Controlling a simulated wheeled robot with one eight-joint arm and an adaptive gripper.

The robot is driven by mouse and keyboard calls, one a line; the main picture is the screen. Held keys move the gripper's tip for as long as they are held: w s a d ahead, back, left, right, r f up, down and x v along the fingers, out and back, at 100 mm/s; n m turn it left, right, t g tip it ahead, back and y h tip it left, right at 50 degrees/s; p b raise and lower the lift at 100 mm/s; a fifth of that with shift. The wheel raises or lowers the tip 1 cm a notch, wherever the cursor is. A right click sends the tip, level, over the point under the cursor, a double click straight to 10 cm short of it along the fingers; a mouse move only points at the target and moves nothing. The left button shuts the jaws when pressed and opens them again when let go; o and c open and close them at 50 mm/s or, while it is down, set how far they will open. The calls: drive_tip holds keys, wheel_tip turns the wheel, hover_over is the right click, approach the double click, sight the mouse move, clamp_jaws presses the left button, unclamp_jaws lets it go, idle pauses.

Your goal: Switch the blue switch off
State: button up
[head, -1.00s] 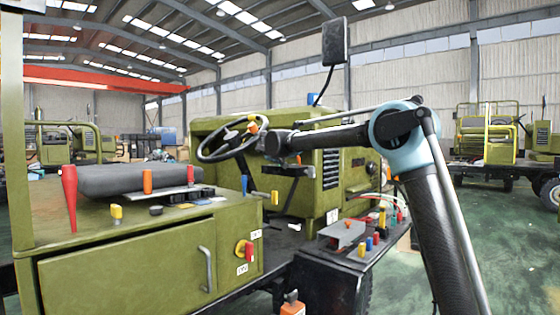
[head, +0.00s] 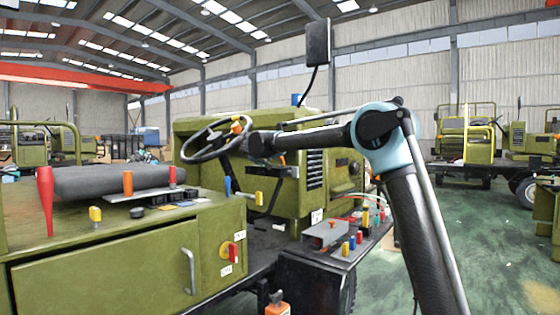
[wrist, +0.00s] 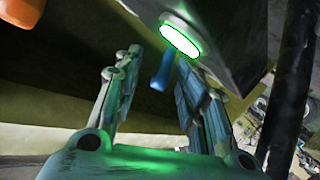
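A small upright blue switch lever (head: 228,186) stands at the back edge of the green cabinet in the head view, below the steering wheel. In the wrist view a blue lever (wrist: 163,70) shows between the spread fingers of my gripper (wrist: 150,82), beyond their tips or near them; I cannot tell if they touch it. The fingers are apart and hold nothing that I can see. In the head view my arm reaches left towards the steering wheel, and I cannot make out the fingers there.
A dark box (wrist: 225,35) with a bright oval light (wrist: 180,41) is close to the fingers. The steering wheel (head: 213,140), a yellow lever (head: 257,198), a red cone-shaped handle (head: 45,200) and a red-yellow knob (head: 230,250) surround the cabinet (head: 120,265). Green floor is open at right.

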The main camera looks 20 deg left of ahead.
drive_tip(key=shift+w, duration=0.1)
drive_tip(key=shift+w+d+r+m+g, duration=0.2)
drive_tip(key=shift+w+m+g, duration=0.15)
drive_tip(key=shift+g, duration=0.55)
drive_tip(key=shift+w+d+r+m+g, duration=0.15)
drive_tip(key=shift+w+m+g, duration=0.2)
drive_tip(key=shift+g, duration=0.55)
drive_tip(key=shift+w+d+m+g+y, duration=0.25)
drive_tip(key=shift+w+m+g+y, duration=0.3)
drive_tip(key=shift+g, duration=0.75)
drive_tip(key=shift+s+d+r, duration=0.1)
drive_tip(key=shift+s+r, duration=0.05)
drive_tip(key=shift+r, duration=0.05)
drive_tip(key=v, duration=1.7)
drive_tip(key=s+d+f+g+h, duration=0.1)
drive_tip(key=d+f, duration=0.4)
drive_tip(key=d, duration=0.7)
drive_tip(key=s+d+f+m+h, duration=0.1)
drive_tip(key=d+f, duration=0.4)
drive_tip(key=d, duration=0.8)
drive_tip(key=shift+s+g, duration=0.4)
drive_tip(key=shift+s, duration=0.2)
drive_tip(key=shift+d+m+h, duration=0.15)
drive_tip(key=shift+m+h, duration=0.1)
